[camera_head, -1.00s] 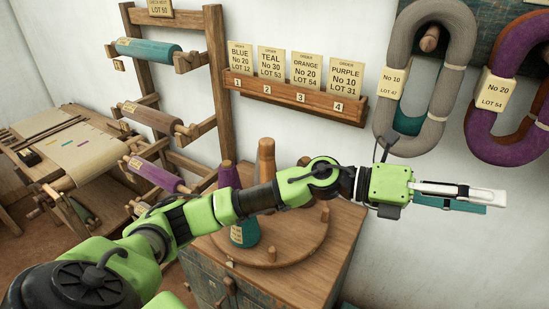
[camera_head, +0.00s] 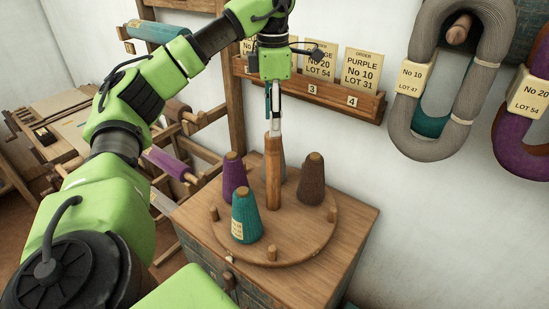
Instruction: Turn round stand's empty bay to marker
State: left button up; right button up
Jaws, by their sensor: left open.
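The round stand (camera_head: 290,236) is a wooden disc on a cabinet, with a tall wooden post (camera_head: 273,175) at its middle. A purple cone (camera_head: 234,178) is at its left, a teal cone (camera_head: 246,216) at front left and a brown cone (camera_head: 312,182) at right. A greyish cone is mostly hidden behind the post. The front right of the disc is bare. Short pegs stand near its rim. A small light piece (camera_head: 229,261) at the cabinet's front edge may be the marker. My left gripper (camera_head: 274,130) is open, pointing down at the post's top; contact is unclear.
The wooden cabinet (camera_head: 350,225) has bare top at the right. An order-card rack (camera_head: 310,90) is on the wall behind my left gripper. Grey (camera_head: 455,100) and purple yarn hanks hang at the right. A bobbin rack and loom stand at the left.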

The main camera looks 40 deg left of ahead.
pick_arm(q)
jog(key=b, duration=0.1)
send_over(273, 157)
jog(key=w+a, duration=0.2)
jog(key=f, duration=0.5)
jog(key=shift+s+d, duration=0.25)
notch_tip(273, 157, down, 6)
jog(key=shift+f+p, duration=0.2)
jog(key=shift+p, duration=0.55)
jog(key=shift+f, duration=0.45)
grip_shut()
